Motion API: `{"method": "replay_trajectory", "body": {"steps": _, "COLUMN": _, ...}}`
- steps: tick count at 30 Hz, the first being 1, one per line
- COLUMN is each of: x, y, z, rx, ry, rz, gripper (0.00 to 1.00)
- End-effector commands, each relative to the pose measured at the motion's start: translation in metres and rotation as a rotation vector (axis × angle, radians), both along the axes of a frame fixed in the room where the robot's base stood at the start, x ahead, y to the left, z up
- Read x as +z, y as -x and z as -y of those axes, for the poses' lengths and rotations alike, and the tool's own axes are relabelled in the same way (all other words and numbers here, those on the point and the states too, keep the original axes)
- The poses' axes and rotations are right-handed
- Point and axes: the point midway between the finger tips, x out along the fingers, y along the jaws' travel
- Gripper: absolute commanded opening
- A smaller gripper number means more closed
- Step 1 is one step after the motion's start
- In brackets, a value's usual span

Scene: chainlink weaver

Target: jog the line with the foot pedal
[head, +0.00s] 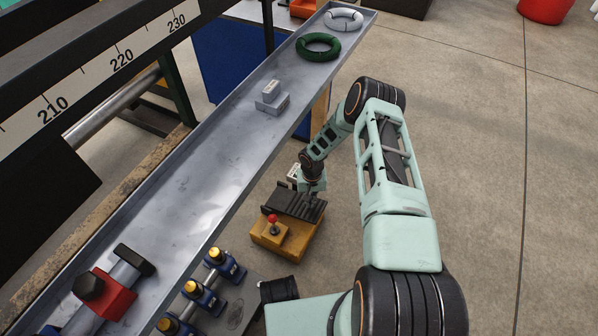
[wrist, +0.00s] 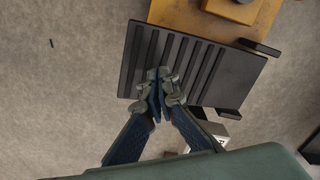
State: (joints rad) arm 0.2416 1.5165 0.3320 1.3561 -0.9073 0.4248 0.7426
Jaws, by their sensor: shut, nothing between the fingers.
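The foot pedal is a black ribbed plate (head: 296,201) on a yellow base (head: 290,243) on the floor, beside the long metal tray. A red-topped knob (head: 272,219) stands on a yellow box at the base's near left. In the wrist view the ribbed plate (wrist: 190,65) lies under the fingers, with part of the yellow base (wrist: 180,14) beyond it. My gripper (head: 313,198) is shut and empty, pointing down over the plate's right part; it also shows in the wrist view (wrist: 160,78). I cannot tell whether the fingertips touch the plate.
A long metal tray (head: 190,165) holds a grey block (head: 271,100), a green coil (head: 318,47), a white coil (head: 343,19) and a red tool (head: 104,295). Blue fittings with yellow caps (head: 203,298) stand left of the pedal. Open floor (head: 480,150) lies to the right.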

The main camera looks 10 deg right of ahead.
Motion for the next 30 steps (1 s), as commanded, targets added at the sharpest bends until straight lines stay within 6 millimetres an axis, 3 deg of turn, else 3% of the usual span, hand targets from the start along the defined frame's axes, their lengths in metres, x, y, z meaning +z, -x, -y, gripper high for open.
{"method": "replay_trajectory", "body": {"steps": 7, "x": 0.016, "y": 0.001, "z": 0.000, "rx": -0.001, "ry": 0.001, "rz": -0.001, "gripper": 0.00}}
{"method": "replay_trajectory", "body": {"steps": 30, "x": 0.018, "y": 0.000, "z": 0.002, "rx": -0.002, "ry": 0.004, "rz": 0.000, "gripper": 0.00}}
